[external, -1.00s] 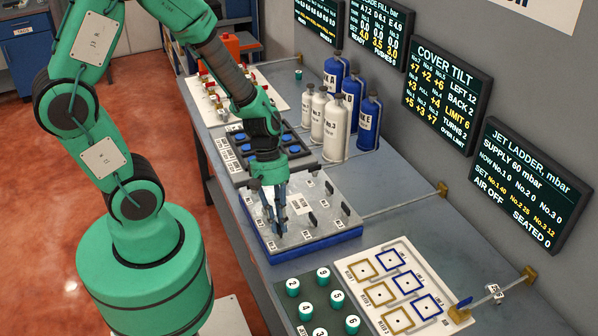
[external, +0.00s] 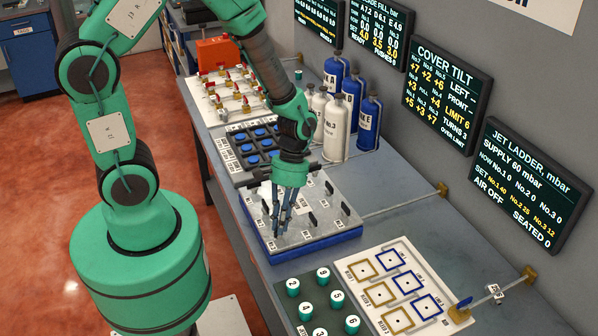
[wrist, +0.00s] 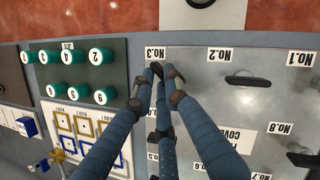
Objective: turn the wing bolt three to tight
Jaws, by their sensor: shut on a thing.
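The cover plate (external: 322,230) is a pale metal sheet on a blue base, with dark wing bolts around its edge. It fills the right of the wrist view (wrist: 207,92). My gripper (external: 278,232) points down at the plate's near corner. In the wrist view its fingers (wrist: 165,78) are closed together just below the printed label No.3 (wrist: 155,53). They are shut on wing bolt three, which they mostly hide. Wing bolt two (wrist: 248,81) stands apart to the right.
The COVER TILT screen (external: 443,95) reads LEFT --, FRONT --, LIMIT 6, TURNS 3 and OVER LIMIT. Numbered green caps (external: 322,275) and a white panel with coloured squares (external: 375,268) lie nearer. Blue and white bottles (external: 337,128) stand behind the plate.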

